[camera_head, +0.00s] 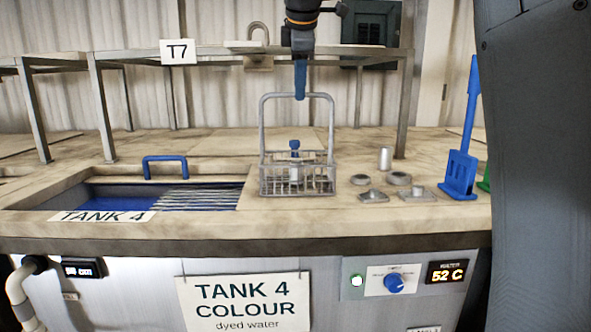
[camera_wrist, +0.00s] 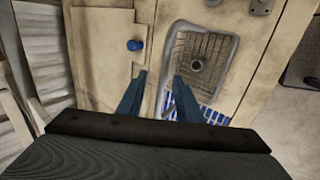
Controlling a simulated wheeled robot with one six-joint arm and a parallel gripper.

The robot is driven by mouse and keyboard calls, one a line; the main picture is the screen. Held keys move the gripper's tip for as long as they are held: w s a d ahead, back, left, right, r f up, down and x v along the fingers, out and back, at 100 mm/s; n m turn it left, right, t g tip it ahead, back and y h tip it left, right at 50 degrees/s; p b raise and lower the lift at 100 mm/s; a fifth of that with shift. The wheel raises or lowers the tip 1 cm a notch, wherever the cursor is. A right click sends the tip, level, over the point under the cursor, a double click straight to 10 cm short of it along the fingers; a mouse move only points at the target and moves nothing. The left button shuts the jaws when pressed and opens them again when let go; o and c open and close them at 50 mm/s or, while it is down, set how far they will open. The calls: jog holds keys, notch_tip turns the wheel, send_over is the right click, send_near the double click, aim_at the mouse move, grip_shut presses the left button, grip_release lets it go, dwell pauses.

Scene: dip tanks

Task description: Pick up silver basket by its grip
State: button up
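The silver basket (camera_head: 265,185) stands upright on the bench in the head view, a wire tray with a tall arched grip (camera_head: 264,125). My gripper (camera_head: 300,96) points down from above, its blue tips overlapping the top bar of the grip. The fingers line up there, so depth and contact cannot be told. In the wrist view my gripper (camera_wrist: 161,76) has its two fingers apart with a clear gap and nothing seen held. A grey rectangular grid with a round part (camera_wrist: 200,60) lies right of the fingers, probably the basket from above.
Tank 4 (camera_head: 115,192) with blue liquid and a blue handle (camera_head: 165,160) is left of the basket. Small metal parts (camera_head: 398,179) and a blue paddle (camera_head: 458,172) stand to the right. A metal rack (camera_head: 350,55) spans behind. A blue knob (camera_head: 294,145) shows through the basket.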

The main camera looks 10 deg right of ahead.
jog(key=p+x, duration=0.1)
jog(key=x, duration=0.6)
jog(key=shift+f, duration=0.3)
jog(key=shift+a, duration=0.1)
jog(key=shift+c, duration=0.2)
jog(key=shift+s, duration=0.1)
grip_shut()
jog(key=shift+r, duration=0.1)
dwell(0.7)
